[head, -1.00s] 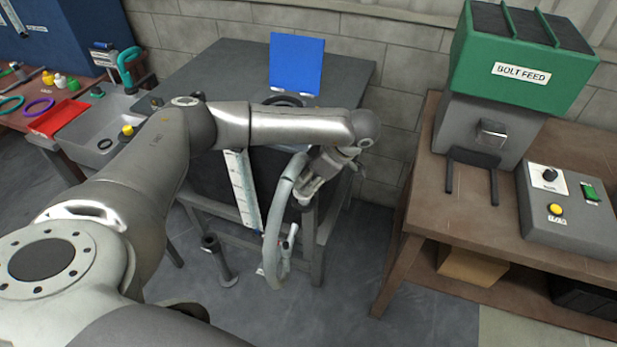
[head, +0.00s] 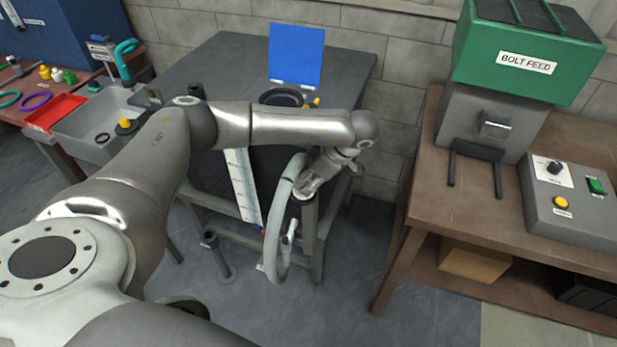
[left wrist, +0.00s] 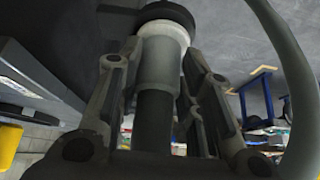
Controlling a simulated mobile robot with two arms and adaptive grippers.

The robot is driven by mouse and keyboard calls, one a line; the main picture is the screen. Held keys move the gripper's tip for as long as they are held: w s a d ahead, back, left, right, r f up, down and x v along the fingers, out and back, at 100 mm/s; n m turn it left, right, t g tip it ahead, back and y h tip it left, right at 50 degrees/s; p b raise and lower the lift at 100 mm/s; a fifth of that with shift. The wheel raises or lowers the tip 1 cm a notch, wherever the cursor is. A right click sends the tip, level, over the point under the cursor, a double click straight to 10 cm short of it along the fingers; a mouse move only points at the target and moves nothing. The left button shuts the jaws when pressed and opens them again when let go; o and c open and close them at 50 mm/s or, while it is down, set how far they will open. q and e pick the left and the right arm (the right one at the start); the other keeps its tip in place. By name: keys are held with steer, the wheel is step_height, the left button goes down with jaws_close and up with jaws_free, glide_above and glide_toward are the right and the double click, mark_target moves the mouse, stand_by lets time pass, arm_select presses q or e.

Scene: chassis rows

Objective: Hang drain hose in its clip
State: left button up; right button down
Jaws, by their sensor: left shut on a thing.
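The drain hose (head: 272,237) is a thick grey tube that arcs down in front of the dark tank table in the head view. Its curve also shows in the left wrist view (left wrist: 300,85). My left gripper (head: 309,186) is shut on the hose's end piece, a grey sleeve (left wrist: 159,68) with a pale ring and a black end, between the fingers in the left wrist view. The gripper is beside the table's front right leg. I cannot make out the clip for certain. My right gripper is not in view.
A white gauge strip (head: 242,187) hangs left of the hose. A dark post (head: 219,258) stands on the floor. A brown bench (head: 428,190) with the bolt feeder (head: 525,65) is at right. Open floor (head: 350,270) lies between. A grey sink (head: 75,135) is at left.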

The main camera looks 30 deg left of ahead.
arm_select(q)
steer(key=shift+f, duration=0.2)
steer(key=o, duration=1.2)
steer(key=shift+o, duration=0.2)
steer(key=v, duration=1.2)
